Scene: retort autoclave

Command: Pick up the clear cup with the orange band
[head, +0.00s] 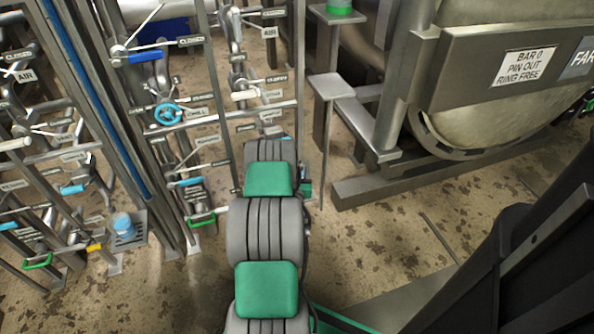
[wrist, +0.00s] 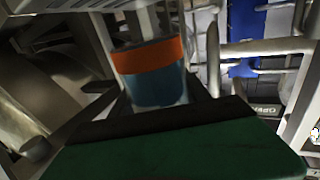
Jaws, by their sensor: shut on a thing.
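The clear cup with the orange band (wrist: 152,84) shows in the wrist view, upper middle, with blue contents below the band. My gripper (wrist: 158,98) is shut on it, with dark fingers at both sides of the cup. The cup looks roughly upright in the wrist view, and its upper part is partly covered by grey metal at the top edge. In the head view my own arm hides the gripper and the cup.
Racks of pipes and valves with labels, including a blue handwheel (head: 167,115), stand at the left. A blue cup-like thing (head: 123,225) sits on a small grate there. The large retort vessel (head: 500,110) and a metal post (head: 331,88) stand at the right. Bare floor (head: 400,220) lies between.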

